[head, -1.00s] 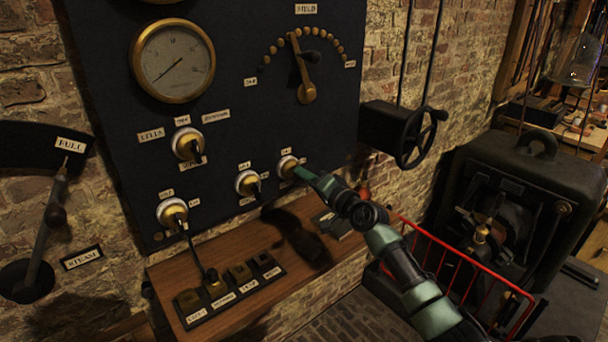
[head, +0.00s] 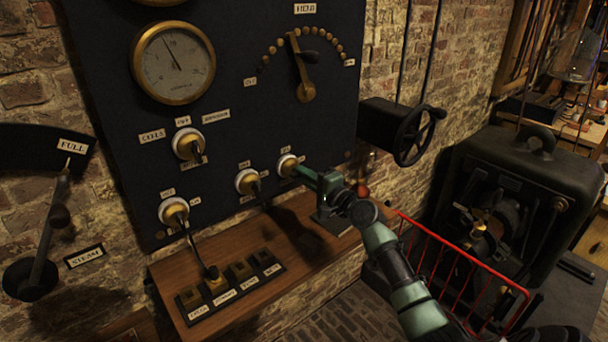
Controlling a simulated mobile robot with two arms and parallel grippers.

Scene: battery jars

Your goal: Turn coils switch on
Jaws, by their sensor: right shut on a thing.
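My right gripper (head: 298,170) comes in from the lower right and is shut on the small lever of the rightmost brass switch (head: 286,164) in the lower row of the dark panel. The fingers hide most of that lever. The switch has a white collar and small labels too blurred to read surely, so I cannot confirm from its label that it is the coils switch. A similar switch (head: 247,181) with a dark lever pointing down is just to its left. My left gripper is not in view.
A third lower switch (head: 173,212) sits farther left, with a cord down to a labelled plug block (head: 230,287) on the wooden shelf (head: 160,272). A selector (head: 187,144), a dial gauge (head: 174,62) and a field lever (head: 300,68) are above. A red railing (head: 450,258) stands right.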

